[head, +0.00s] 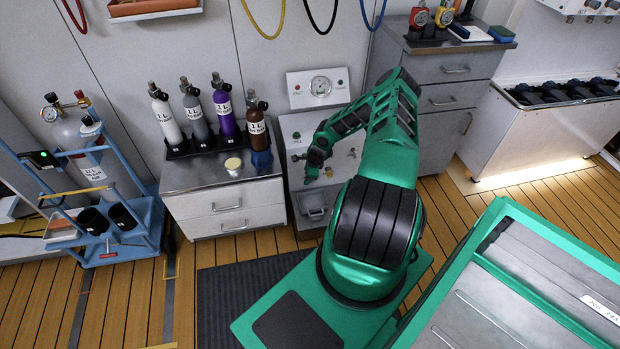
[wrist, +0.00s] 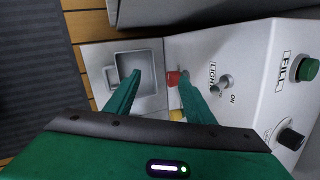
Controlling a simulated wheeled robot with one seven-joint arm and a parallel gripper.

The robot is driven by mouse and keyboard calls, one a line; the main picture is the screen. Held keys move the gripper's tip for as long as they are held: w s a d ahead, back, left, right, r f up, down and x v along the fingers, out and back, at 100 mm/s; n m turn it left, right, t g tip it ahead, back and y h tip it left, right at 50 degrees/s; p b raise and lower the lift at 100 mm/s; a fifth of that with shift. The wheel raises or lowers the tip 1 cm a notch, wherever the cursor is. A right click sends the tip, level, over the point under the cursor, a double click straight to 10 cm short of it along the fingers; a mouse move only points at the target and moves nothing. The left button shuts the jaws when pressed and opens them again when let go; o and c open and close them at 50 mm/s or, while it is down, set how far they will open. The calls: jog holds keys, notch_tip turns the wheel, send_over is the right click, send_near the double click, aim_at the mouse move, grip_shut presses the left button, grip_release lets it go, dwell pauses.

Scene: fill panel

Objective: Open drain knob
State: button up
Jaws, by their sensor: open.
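In the wrist view, a small red knob (wrist: 173,78) sticks out of the white fill panel (wrist: 235,65), close above the drain basin. A yellow knob (wrist: 177,114) shows just below it, partly hidden by my right finger. No drain label is readable, so I cannot tell which knob is the drain one. My gripper (wrist: 160,75) is open and empty. Its right finger overlaps the red knob's edge in the picture; I cannot tell if they touch. The left finger is over the basin. In the head view, my gripper (head: 310,178) is in front of the panel (head: 345,140).
A square grey basin (wrist: 138,75) sits at the panel's foot. A light switch (wrist: 226,82), a green fill button (wrist: 307,69) and a black knob (wrist: 290,138) are on the panel. A cabinet (head: 220,205) with several bottles stands left of it. A grey drawer unit (head: 440,100) stands right.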

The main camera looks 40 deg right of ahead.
jog(key=d+m, duration=0.5)
jog(key=m, duration=1)
jog(key=x, duration=1)
jog(key=shift+w, duration=0.2)
jog(key=shift+r, duration=0.1)
jog(key=c, duration=1.1)
